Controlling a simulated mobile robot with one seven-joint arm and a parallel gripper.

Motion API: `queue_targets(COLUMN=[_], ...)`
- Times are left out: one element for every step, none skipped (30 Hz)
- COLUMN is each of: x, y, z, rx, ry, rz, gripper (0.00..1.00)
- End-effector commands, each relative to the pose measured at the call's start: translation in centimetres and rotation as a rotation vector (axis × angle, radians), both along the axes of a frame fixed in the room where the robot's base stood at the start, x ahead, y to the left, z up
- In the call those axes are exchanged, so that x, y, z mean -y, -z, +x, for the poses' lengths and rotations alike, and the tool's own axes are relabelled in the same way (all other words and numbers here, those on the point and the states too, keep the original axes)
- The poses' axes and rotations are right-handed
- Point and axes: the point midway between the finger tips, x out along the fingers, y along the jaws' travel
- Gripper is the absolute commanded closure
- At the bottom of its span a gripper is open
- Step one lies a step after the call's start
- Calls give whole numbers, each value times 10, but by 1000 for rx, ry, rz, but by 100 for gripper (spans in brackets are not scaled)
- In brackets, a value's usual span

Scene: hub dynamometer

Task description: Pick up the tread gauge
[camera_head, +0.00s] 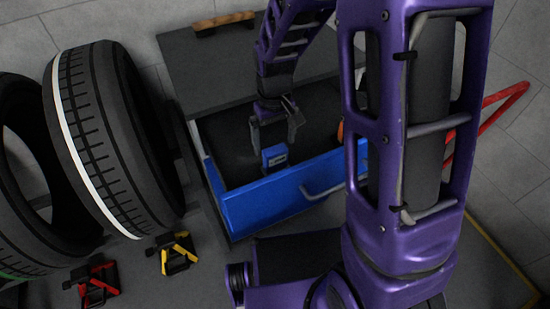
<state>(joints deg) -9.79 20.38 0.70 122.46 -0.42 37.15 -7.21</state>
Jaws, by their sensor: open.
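A small blue device with a pale display, which looks like the tread gauge (275,155), sits inside the open blue drawer (290,200). My gripper (275,138) reaches down into the drawer, its fingers open just above and around the upper part of the gauge. I cannot tell whether the fingers touch it. The gauge's lower part is hard to make out against the dark drawer floor. My purple arm hides the right end of the drawer.
The drawer belongs to a grey cabinet (195,65) with a wooden-looking block (223,22) on top. Tyres (110,135) stand at left. A yellow-and-black item (175,254) and a red-and-black item (97,283) lie below them. A red tubular handle (505,95) is at right.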

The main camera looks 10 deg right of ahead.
Motion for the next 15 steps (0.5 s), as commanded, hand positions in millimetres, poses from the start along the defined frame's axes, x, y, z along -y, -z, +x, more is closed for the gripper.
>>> queue_targets(x=[0, 0, 0, 0, 0, 1, 1, 2, 2, 2, 3, 2, 2, 2, 2], y=[4, 5, 7, 9, 12, 17, 22, 27, 34, 39, 43, 48, 51, 54, 56], z=[0, 0, 0, 0, 0, 0, -1, -1, -1, -1, -1, -1, -1, -1, 0], rx=[-1, -1, -1, -1, -1, -2, -3, -4, -4, -4, -4, -3, -3, -3, -2], ry=[0, 0, 0, 0, 0, 0, 0, 0, -1, -1, -1, -1, -1, -1, -1], rz=[0, 0, 0, 0, 0, -1, -1, -1, -1, 0, 0, 0, 0, 0, -1], gripper=[0, 0, 0, 0, 0, 0, 0, 0, 0, 0, 0, 0, 0, 0, 0])
